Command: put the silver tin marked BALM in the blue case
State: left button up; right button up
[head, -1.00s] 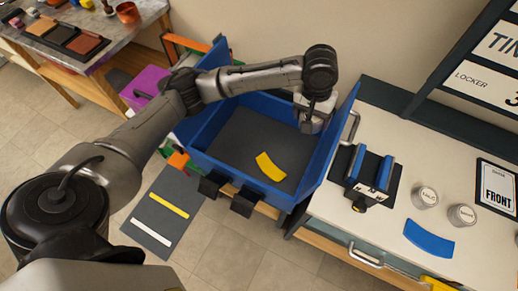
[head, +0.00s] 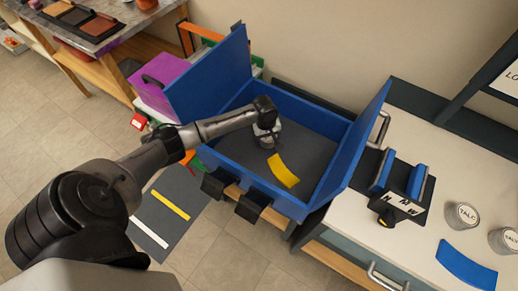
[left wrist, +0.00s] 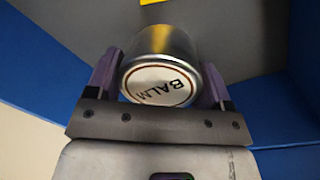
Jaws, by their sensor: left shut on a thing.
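The silver tin marked BALM (left wrist: 160,68) is between the fingers of my left gripper (left wrist: 160,85) in the left wrist view, its label facing the camera. In the head view my left gripper (head: 267,138) is inside the open blue case (head: 322,113), over the left part of its grey floor. The tin is mostly hidden there by the gripper, and I cannot tell whether it touches the floor. A yellow curved piece (head: 284,171) lies in the case, just to the right of and nearer than the gripper. My right gripper is not in view.
The case's side flaps stand up at left and right. On the white counter to the right are a TALC tin (head: 462,215), another tin (head: 505,240), a blue curved piece (head: 467,265) and a black stand with blue pads (head: 401,188). A purple box (head: 160,88) stands at left.

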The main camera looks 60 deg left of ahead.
pick_arm(q)
jog(key=b, duration=0.2)
send_over(245, 150)
jog(key=f, duration=0.6)
jog(key=shift+s+a, duration=0.1)
jog(key=shift+s, duration=0.15)
jog(key=shift+f+b, duration=1.1)
jog(key=shift+f, duration=0.95)
jog(key=o, duration=1)
jog(key=shift+f, duration=0.1)
jog(key=shift+o, duration=0.2)
notch_tip(245, 150, up, 12)
jog(key=s+p, duration=0.1)
jog(key=p, duration=0.3)
jog(key=shift+a, duration=0.25)
